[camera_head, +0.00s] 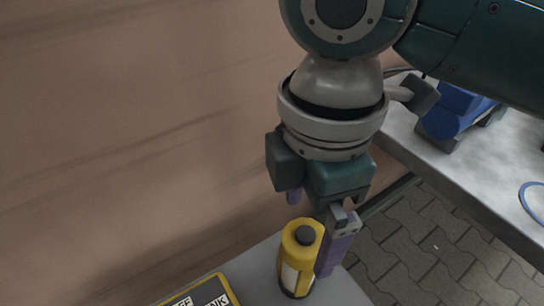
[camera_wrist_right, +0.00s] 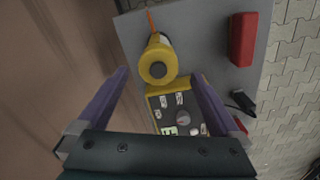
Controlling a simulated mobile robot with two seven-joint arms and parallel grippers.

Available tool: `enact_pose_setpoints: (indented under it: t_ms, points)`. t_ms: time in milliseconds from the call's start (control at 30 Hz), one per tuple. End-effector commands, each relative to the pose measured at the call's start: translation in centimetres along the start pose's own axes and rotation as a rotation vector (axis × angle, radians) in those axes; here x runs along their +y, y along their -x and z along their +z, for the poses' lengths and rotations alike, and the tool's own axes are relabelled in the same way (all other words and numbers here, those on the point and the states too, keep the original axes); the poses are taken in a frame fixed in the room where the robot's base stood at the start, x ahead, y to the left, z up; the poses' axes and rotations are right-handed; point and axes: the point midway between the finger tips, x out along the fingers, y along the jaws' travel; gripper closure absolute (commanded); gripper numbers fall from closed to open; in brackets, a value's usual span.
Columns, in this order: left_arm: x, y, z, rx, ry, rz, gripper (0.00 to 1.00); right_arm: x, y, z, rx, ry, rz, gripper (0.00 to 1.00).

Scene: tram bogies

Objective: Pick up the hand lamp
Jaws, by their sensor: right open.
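The hand lamp (camera_head: 301,243) is an upright yellow cylinder with a dark knob on top and a pale band lower down. It stands on a grey surface. In the right wrist view the lamp (camera_wrist_right: 158,64) is seen from above, close to the fingertips. My right gripper (camera_head: 316,228) is open and points down, with purple fingers. In the head view one finger is beside the lamp on its right. In the wrist view the open fingers (camera_wrist_right: 161,76) are to either side, with the lamp slightly beyond their tips. No contact can be made out. My left gripper is not in view.
A yellow-edged control panel (camera_head: 207,295) with labels is close to the lamp; the wrist view shows its knob (camera_wrist_right: 183,117). A red block (camera_wrist_right: 243,40) and a small black item (camera_wrist_right: 243,102) lie right. A brown wall (camera_head: 130,130) rises behind. Another bench holds a blue device (camera_head: 452,117).

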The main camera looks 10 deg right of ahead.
Motion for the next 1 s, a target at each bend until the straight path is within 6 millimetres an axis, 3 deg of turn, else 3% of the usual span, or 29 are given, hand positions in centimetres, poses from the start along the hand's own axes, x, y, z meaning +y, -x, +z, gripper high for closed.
enact_pose_setpoints:
  t_ms: [567,867,1000]
  points:
    - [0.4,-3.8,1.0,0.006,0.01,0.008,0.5,0.2,-8.6,0.1,0.0,-0.001,-0.002,0.0]
    - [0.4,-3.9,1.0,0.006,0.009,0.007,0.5,0.2,-9.1,0.1,0.002,-0.001,0.001,0.0]
    - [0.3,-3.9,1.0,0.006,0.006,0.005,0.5,0.2,-9.1,0.1,0.002,-0.001,0.001,0.14]
